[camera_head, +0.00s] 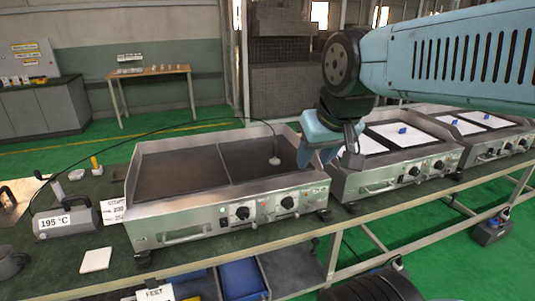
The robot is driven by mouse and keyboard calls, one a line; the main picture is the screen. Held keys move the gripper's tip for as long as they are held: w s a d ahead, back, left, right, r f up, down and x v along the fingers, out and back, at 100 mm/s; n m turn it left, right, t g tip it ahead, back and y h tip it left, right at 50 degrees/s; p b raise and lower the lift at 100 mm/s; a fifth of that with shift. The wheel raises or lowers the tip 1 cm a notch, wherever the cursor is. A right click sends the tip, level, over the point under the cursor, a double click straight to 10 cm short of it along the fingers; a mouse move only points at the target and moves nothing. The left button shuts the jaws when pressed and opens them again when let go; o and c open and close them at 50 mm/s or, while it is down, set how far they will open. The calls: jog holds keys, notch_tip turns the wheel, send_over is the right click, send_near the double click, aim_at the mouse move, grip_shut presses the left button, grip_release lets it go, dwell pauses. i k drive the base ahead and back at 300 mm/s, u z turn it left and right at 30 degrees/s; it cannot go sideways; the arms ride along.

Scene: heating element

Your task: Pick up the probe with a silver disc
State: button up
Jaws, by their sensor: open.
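A small pale probe (275,160) with a disc-like foot stands on the right half of the dark hot plate (245,155). A thin black cable arcs from it to the left, towards the meter (67,222) reading 195 °C. The disc is too small to tell its finish. My gripper (328,160) points down above the right edge of this heating unit, to the right of the probe and apart from it. Its fingers are open with nothing seen between them. The arm comes in from the upper right.
More heating units with white plates and blue pieces (403,130) stand to the right. Small items, including a yellow-and-white one (96,166), lie on the bench at left. A white tile (96,260) lies near the front edge. The left half of the hot plate is clear.

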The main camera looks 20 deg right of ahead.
aim_at(273, 162)
jog(key=u, duration=1.8)
jog(key=k, duration=1)
jog(key=z, duration=1.25)
jog(key=i, duration=1)
jog(key=u, duration=0.05)
